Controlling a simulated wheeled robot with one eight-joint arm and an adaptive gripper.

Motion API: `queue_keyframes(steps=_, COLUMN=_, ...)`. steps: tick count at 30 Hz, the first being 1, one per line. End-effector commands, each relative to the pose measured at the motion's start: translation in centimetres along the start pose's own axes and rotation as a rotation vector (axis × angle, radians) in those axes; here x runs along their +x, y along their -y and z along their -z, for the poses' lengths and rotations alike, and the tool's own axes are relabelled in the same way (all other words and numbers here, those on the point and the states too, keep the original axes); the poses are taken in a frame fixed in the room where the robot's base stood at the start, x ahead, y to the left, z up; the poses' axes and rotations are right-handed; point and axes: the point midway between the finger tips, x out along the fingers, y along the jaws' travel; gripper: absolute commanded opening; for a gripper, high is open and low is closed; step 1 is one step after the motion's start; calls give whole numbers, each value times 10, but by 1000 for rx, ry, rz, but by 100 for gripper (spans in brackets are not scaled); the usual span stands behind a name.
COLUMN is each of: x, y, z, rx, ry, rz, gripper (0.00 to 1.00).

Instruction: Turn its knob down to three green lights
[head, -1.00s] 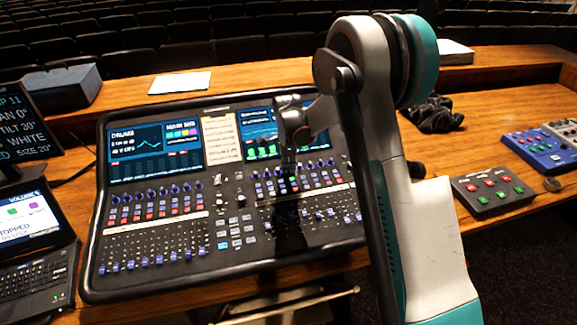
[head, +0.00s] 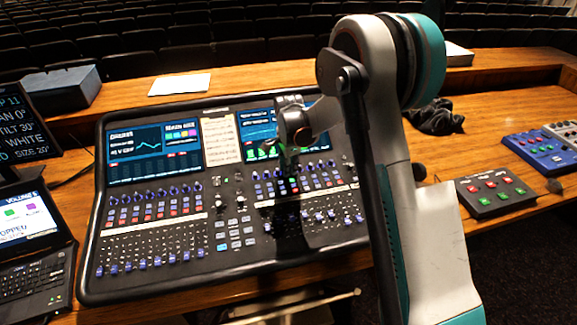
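The mixing desk (head: 150,268) stands on the wooden desk, with screens along its top and rows of blue knobs (head: 163,191) and faders below them. My gripper (head: 288,160) is over the right half of the console, at the lower edge of the right screen, close above the upper row of knobs there. Its fingertips are small and dark against the panel, so I cannot tell whether they are open or touching a knob. A few green lights (head: 262,152) show on the right screen beside the gripper. My arm hides the console's right edge.
A laptop (head: 30,235) and a dark monitor (head: 25,125) stand at the left. A button box (head: 487,193) and a blue pedal (head: 540,152) lie at the right. A black cloth (head: 434,117) lies behind my arm.

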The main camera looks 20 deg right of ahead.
Motion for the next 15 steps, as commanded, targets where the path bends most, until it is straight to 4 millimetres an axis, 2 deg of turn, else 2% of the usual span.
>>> queue_keyframes(steps=5, x=-4, y=0, z=0, rx=0, ry=0, rz=0, gripper=22)
queue_keyframes(steps=8, x=-14, y=0, z=0, rx=0, ry=0, rz=0, gripper=22)
queue_keyframes(steps=15, x=-61, y=0, z=0, rx=0, ry=0, rz=0, gripper=22)
